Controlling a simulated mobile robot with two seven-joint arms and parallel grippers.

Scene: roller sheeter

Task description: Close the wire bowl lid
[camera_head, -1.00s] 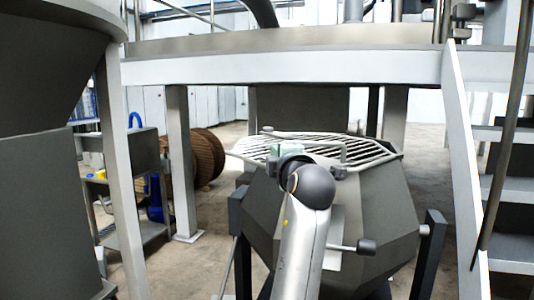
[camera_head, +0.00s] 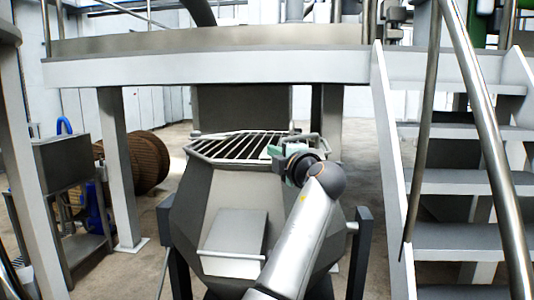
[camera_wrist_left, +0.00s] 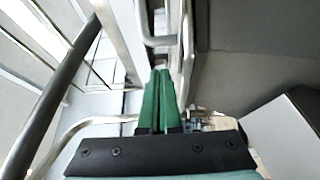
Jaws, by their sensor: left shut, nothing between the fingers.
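The wire bowl lid (camera_head: 235,146) is a grey barred grille lying roughly level across the top of the grey faceted bowl (camera_head: 190,210). I cannot tell whether its edge is fully seated. My left gripper (camera_head: 273,151) is at the lid's right front edge in the head view, with my wrist hiding that corner. In the left wrist view its green fingers (camera_wrist_left: 160,88) are shut together with nothing between them. A bent grey bar (camera_wrist_left: 157,41) stands just beyond the fingertips; contact is not clear. My right gripper is not in view.
White stairs (camera_head: 455,185) with a metal handrail (camera_head: 490,150) rise at the right. A platform beam (camera_head: 230,70) runs behind the bowl. A dark post (camera_head: 361,250) stands right of the bowl. A brown cable drum (camera_head: 135,160) and steel cart (camera_head: 65,190) are left.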

